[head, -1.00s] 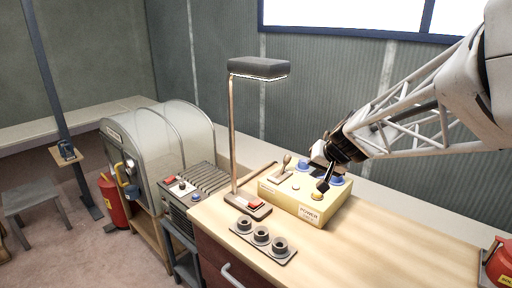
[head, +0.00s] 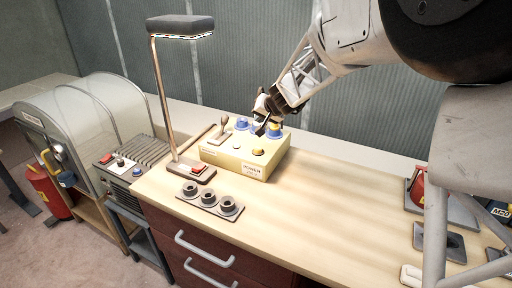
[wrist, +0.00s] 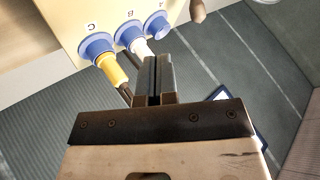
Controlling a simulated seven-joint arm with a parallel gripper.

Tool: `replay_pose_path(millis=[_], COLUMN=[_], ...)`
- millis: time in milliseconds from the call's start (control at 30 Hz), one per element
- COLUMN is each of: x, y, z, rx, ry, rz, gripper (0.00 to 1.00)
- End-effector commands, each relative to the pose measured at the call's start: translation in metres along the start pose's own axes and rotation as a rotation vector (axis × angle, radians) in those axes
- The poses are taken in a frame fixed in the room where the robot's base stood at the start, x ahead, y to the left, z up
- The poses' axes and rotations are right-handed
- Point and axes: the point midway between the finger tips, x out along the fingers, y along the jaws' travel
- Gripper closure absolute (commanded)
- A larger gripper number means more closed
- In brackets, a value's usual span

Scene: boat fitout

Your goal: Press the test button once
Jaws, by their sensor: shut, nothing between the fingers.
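A yellow box (head: 232,160) with a "POWER" label stands on the wooden bench in the head view. A round yellow button (head: 258,152) is near its front right, and a small pale button (head: 237,146) lies further left. Which one is the test button I cannot read. Blue sockets are along the back; in the wrist view they carry letters, with a yellow plug (wrist: 113,69) in C and a white plug (wrist: 140,47) in B. My gripper (head: 258,131) is shut and empty, over the back right of the box, behind the yellow button and apart from it.
A lever (head: 222,127) rises from the box's left part. A desk lamp (head: 180,28) stands left of the box, and a three-hole holder (head: 210,201) lies in front. The bench right of the box is clear up to the items at the far right.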

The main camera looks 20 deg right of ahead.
Motion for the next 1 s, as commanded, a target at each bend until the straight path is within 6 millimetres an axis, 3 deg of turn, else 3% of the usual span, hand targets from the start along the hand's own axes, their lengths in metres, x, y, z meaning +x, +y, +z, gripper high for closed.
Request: replay_pose_path(millis=[367,1000], x=[0.007,0.049], y=[0.005,0.036], z=[0.005,0.036], rx=[0.001,0.0], ry=[0.0,-0.001], rz=[0.0,0.0], gripper=[1.0,1.0])
